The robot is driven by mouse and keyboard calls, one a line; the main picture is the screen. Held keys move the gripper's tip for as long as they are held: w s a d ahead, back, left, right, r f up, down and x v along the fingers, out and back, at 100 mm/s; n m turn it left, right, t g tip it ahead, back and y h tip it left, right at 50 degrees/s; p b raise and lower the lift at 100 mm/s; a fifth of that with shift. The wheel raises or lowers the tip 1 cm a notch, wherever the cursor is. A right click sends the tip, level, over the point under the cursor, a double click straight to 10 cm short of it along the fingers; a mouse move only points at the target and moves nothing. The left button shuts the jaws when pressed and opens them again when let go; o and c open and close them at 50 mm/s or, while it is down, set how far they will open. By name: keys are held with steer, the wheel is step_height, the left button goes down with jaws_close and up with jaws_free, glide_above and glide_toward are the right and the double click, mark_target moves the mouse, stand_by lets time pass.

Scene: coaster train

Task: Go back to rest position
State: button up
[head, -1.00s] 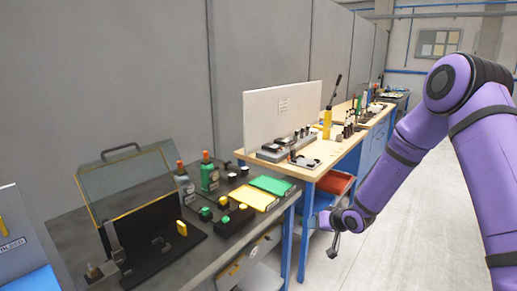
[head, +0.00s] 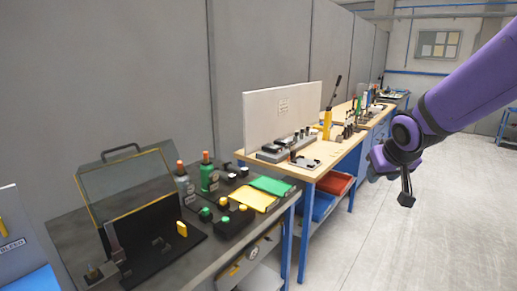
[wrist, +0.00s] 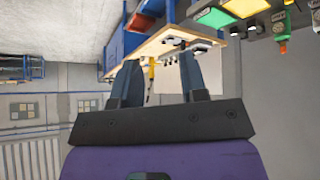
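My gripper (head: 406,198) hangs over the aisle at the right of the head view, to the right of the wooden bench and clear of it. My purple arm reaches in to it from the right edge. In the wrist view my gripper (wrist: 160,76) shows two dark fingers standing apart, with nothing held between them. The benches behind are seen through the gap at a distance. The gripper is small in the head view and its fingers overlap there.
A dark bench at the left holds an open clear-lidded box (head: 130,190), bottles (head: 209,174), yellow and green cloths (head: 254,199) and buttons. A wooden bench (head: 330,153) with tools and red and blue bins (head: 335,183) stands behind. The floor (head: 440,240) at the right is clear.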

steer(key=s+r+g, duration=0.1)
steer(key=s+r, duration=0.2)
steer(key=s, duration=1)
steer(key=s+r+g, duration=0.1)
steer(key=s+r, duration=0.3)
steer(key=s, duration=0.9)
steer(key=shift+d+r+m+y, duration=0.3)
steer(key=shift+c, duration=0.3)
